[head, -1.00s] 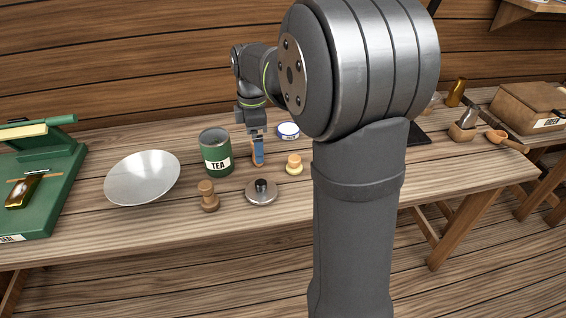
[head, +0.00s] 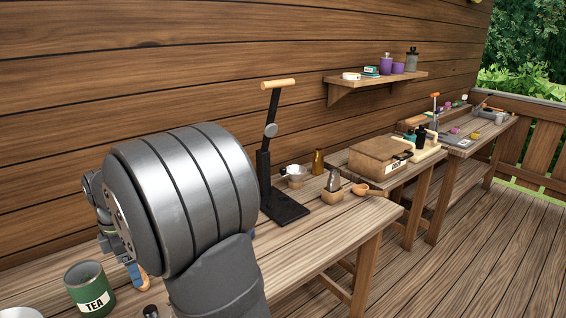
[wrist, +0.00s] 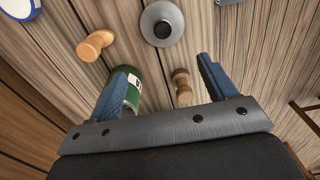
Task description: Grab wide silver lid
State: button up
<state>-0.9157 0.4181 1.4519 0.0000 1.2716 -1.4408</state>
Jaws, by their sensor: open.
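The wide silver lid (wrist: 171,36), a round metal disc with a dark knob, lies on the table at the top middle of the wrist view. In the head view only its dark knob (head: 150,311) seems to show at the bottom edge. My gripper (wrist: 163,66) is open and empty, its two blue fingers spread, with the lid ahead of the fingertips and not between them. In the head view my gripper (head: 138,276) is partly hidden by my arm, right of the green TEA canister (head: 91,290).
The wrist view shows a pale wooden knob piece (wrist: 96,45), a brown wooden piece (wrist: 182,87) near the right finger, and a blue-rimmed tin (wrist: 18,8).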

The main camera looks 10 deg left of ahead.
jog(key=c, duration=0.3)
jog(key=shift+c, duration=0.2)
jog(key=m, duration=0.9)
send_over(150, 310)
jog(key=f, duration=1.1)
jog(key=shift+w+d, duration=0.2)
jog(key=shift+s+a+f, duration=0.1)
jog(key=shift+a+f, duration=0.05)
jog(key=shift+f, duration=1.15)
jog(key=shift+s+a+f, duration=0.1)
jog(key=shift+a+f, duration=0.05)
jog(key=shift+f, duration=1.1)
